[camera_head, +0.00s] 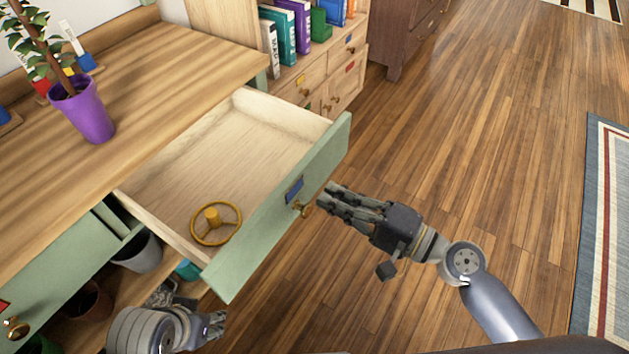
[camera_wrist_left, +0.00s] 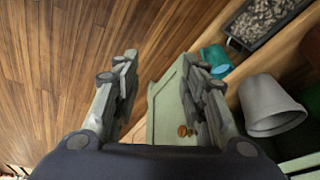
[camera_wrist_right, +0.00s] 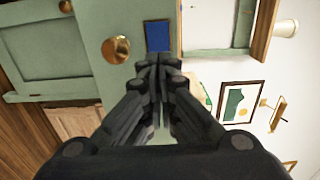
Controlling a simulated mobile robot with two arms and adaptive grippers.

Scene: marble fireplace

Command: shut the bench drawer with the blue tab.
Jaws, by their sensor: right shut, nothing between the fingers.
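The bench drawer (camera_head: 263,229) has a green front and is pulled well out. Its front bears a blue tab (camera_head: 294,191) and a brass knob (camera_head: 302,209); both also show in the right wrist view, the tab (camera_wrist_right: 158,36) just beyond my fingertips and the knob (camera_wrist_right: 116,49) to the left. My right gripper (camera_head: 325,200) is shut and empty, its tips close to the drawer front by the knob; I cannot tell whether they touch. My left gripper (camera_wrist_left: 162,62) is open and empty, low at the bench front, partly hidden in the head view.
A yellow handwheel (camera_head: 216,222) lies in the drawer. A purple plant pot (camera_head: 84,112) stands on the bench top (camera_head: 170,60). A grey pot (camera_head: 138,251) sits on the shelf below. Another green drawer with a red tab is at lower left.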

